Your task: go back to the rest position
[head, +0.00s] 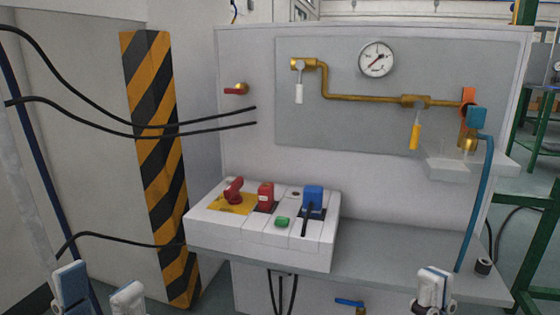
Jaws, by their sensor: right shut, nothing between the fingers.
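My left gripper (100,293) is at the bottom left of the head view. Its two fingers are apart with nothing seen between them. My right gripper (434,288) is at the bottom right, in front of the grey bench, with its fingers together and nothing held. Both are cut off by the lower edge of the picture. Neither is seen touching the white control box (262,243), which carries a red rotary switch (234,189), a red block (265,196), a green button (282,222) and a blue switch (313,200) with a dark lever.
A panel behind holds a pressure gauge (376,59), brass pipe (360,99) and yellow-handled valve (415,136). A blue hose (480,205) hangs at the right. A striped post (160,150) and black cables (190,123) are at the left.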

